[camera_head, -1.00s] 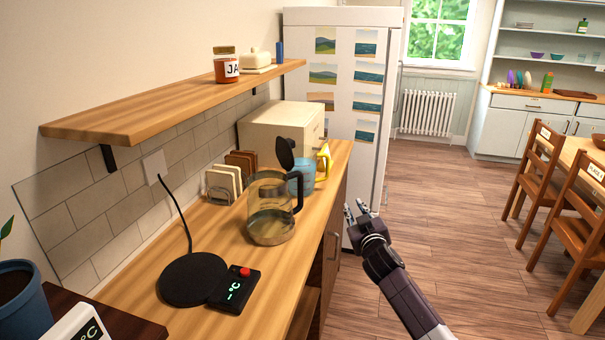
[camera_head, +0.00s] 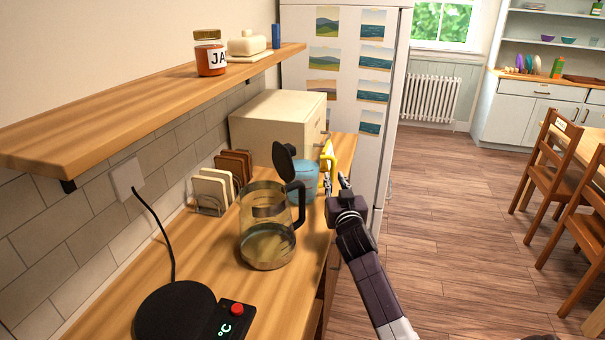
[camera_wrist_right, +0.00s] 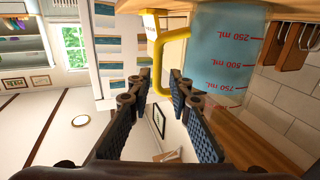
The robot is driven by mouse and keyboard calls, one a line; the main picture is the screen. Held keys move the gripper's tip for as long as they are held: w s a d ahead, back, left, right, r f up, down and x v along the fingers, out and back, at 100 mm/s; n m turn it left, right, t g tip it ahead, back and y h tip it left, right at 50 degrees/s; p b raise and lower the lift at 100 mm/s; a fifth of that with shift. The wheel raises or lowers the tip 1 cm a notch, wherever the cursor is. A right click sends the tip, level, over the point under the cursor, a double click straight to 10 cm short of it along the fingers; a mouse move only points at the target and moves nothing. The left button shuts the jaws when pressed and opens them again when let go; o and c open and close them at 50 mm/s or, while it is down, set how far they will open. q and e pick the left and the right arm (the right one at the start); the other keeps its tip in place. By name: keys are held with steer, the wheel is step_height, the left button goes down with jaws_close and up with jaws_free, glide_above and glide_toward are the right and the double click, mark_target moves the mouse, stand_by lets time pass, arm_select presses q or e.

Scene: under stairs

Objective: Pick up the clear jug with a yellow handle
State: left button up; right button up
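The clear jug (camera_head: 302,181) with a yellow handle (camera_head: 329,160) stands on the wooden counter, partly hidden behind the glass kettle. In the right wrist view, the jug (camera_wrist_right: 225,50) looks bluish with red millilitre marks, and its yellow handle (camera_wrist_right: 162,50) lies just ahead of my fingers. My right gripper (camera_head: 335,182) is at the counter's right edge, close to the handle. Its two fingers (camera_wrist_right: 160,78) are apart, with the handle's end showing around the gap between the tips. I cannot tell whether they touch it. My left gripper is not in view.
The glass kettle (camera_head: 267,235) with its dark lid raised stands in front of the jug. A toast rack (camera_head: 210,190), a cream box (camera_head: 275,125) and a black heating base (camera_head: 175,315) share the counter. A shelf (camera_head: 150,107) overhangs the left side.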

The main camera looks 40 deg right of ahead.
mark_target(333, 170)
steer(key=shift+w+d+r, duration=0.15)
steer(key=shift+w+d, duration=0.1)
steer(key=shift+w, duration=0.15)
steer(key=shift+w+d, duration=0.2)
steer(key=x, duration=0.3)
steer(key=shift+d+f+p, duration=0.25)
steer(key=shift+p, duration=0.15)
steer(key=shift+w+d, duration=0.3)
steer(key=shift+w, duration=0.35)
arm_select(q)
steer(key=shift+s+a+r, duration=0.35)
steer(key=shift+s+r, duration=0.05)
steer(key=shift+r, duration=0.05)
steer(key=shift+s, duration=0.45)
arm_select(e)
jaws_close()
steer(key=shift+r, duration=0.25)
